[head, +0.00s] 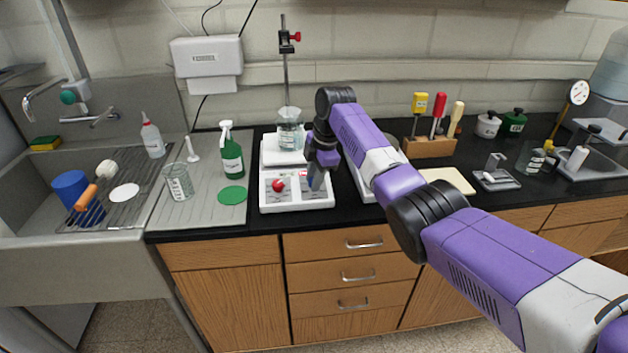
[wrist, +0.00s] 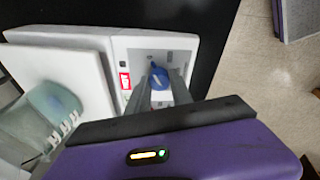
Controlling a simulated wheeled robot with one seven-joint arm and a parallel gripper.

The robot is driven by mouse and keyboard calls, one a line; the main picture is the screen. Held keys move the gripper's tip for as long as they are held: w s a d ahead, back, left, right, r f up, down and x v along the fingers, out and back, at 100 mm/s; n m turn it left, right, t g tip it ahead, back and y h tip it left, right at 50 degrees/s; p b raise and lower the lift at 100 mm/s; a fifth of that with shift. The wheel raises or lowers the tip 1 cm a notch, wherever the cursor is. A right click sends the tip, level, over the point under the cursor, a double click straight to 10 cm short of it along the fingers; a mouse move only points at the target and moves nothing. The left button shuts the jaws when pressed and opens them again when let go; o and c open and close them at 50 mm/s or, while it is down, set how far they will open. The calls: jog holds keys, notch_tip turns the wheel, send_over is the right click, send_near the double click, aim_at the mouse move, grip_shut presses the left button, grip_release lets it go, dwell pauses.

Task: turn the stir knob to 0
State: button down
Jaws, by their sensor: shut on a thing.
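The white hotplate stirrer (head: 296,207) stands on the black counter, its sloped front panel facing me. A red knob (head: 278,186) is on the left of the panel in the head view. My gripper (wrist: 160,84) points down at the panel's right side and is shut on the blue knob. In the head view my gripper (head: 318,178) covers that knob, so its pointer and any scale marks cannot be read.
A glass beaker (head: 290,136) sits on the stirrer's plate, with a rod stand (head: 286,75) behind. A green spray bottle (head: 232,158) and green disc (head: 232,195) lie left. A wooden tool block (head: 428,147) and pale board (head: 450,180) are right of my arm.

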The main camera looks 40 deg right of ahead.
dwell(0.4)
jog(key=c, duration=1.1)
grip_release()
jog(key=shift+c, duration=0.2)
jog(key=b+v, duration=0.1)
jog(key=v, duration=0.7)
jog(key=shift+f, duration=0.1)
